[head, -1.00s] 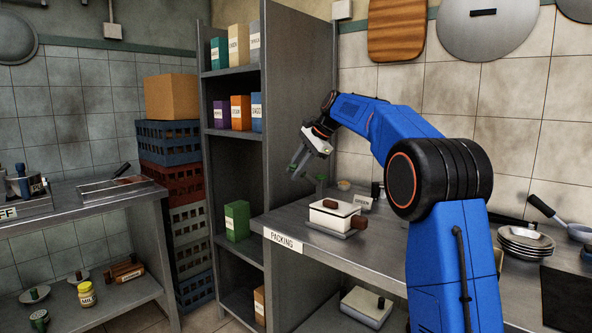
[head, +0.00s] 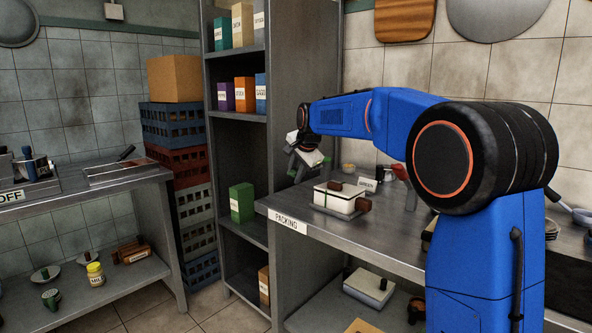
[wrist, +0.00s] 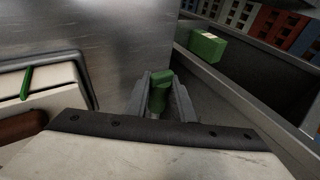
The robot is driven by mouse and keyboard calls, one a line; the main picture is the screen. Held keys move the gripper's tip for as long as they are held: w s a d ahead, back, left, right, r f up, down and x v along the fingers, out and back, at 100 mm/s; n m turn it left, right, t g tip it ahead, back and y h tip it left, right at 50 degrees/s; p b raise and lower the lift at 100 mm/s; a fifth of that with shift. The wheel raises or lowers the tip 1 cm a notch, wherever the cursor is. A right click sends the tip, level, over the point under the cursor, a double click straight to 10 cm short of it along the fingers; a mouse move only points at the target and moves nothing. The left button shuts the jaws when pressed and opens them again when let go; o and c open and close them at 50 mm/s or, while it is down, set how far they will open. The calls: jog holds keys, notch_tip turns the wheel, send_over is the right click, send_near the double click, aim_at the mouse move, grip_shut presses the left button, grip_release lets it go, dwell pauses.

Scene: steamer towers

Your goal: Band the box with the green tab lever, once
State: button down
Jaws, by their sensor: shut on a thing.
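A white box (head: 335,199) sits on a grey plate (head: 345,214) on the packing counter, with brown parts on its top and right side. A thin green strip (head: 327,198) shows at its left part; this strip also shows in the wrist view (wrist: 26,83). My gripper (head: 293,171) is left of the box and above the counter, apart from the box. In the wrist view my gripper (wrist: 160,93) is shut on a green tab (wrist: 161,88) between its fingers. Whether the tab joins anything below is hidden.
The counter (head: 385,238) carries a PACKING label (head: 291,224) and a small sign (head: 367,185) behind the box. A dark shelf unit (head: 238,160) stands left, with a green carton (head: 241,203). A red-topped item (head: 398,170) is right of the sign.

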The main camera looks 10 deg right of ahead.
jog(key=shift+f, duration=0.3)
jog(key=c, duration=1.5)
grip_release()
jog(key=shift+s+r, duration=0.1)
jog(key=shift+r, duration=0.05)
jog(key=shift+s+r, duration=0.15)
jog(key=shift+r, duration=0.1)
jog(key=v, duration=1.6)
jog(key=shift+s+r, duration=0.1)
jog(key=shift+s, duration=0.25)
